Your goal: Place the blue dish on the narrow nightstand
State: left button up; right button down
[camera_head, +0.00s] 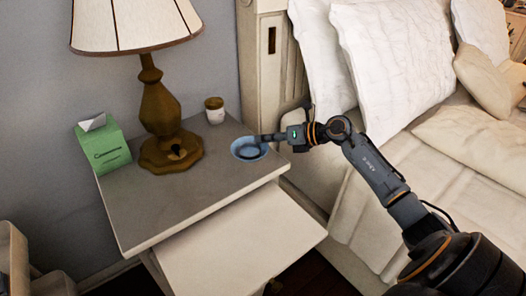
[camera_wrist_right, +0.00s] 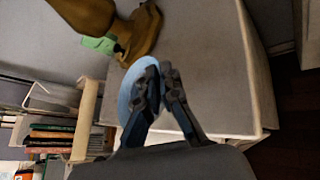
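The blue dish (camera_head: 249,149) is a shallow round bowl at the right edge of the grey nightstand top (camera_head: 190,195), close to the bed. It looks level; whether its base touches the top is hard to tell. My right gripper (camera_head: 262,138) reaches in from the right at the dish's rim. In the right wrist view the dish (camera_wrist_right: 127,95) shows beside and behind the left finger, and the two fingers of my right gripper (camera_wrist_right: 161,75) are nearly together at its rim. My left gripper is out of view.
A brown lamp (camera_head: 160,110), a green tissue box (camera_head: 103,148) and a small jar (camera_head: 215,110) stand on the nightstand. A pale lower panel (camera_head: 240,240) juts out in front. The bed with white pillows (camera_head: 395,60) is at right. The nightstand's front is clear.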

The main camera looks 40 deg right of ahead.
aim_at(263, 149)
jog(key=shift+w+d+f, duration=0.2)
jog(key=shift+w+f, duration=0.25)
jog(key=shift+f, duration=0.1)
jog(key=shift+w+d+f, duration=0.15)
jog(key=shift+w+f, duration=0.25)
jog(key=shift+f, duration=0.1)
jog(key=f+b, duration=0.1)
jog(key=f, duration=0.2)
jog(key=shift+w+d+f, duration=0.1)
jog(key=shift+w+f, duration=0.1)
pick_arm(q)
jog(key=r, duration=0.1)
jog(key=w+r, duration=0.1)
jog(key=r, duration=0.1)
jog(key=shift+w+d+r, duration=0.1)
jog(key=shift+w+r, duration=0.2)
jog(key=shift+w, duration=0.05)
jog(key=shift+r, duration=0.1)
pick_arm(e)
jog(key=c, duration=1.8)
grip_release()
jog(key=shift+f, duration=0.1)
pick_arm(q)
jog(key=shift+w+r, duration=0.15)
jog(key=shift+r, duration=0.05)
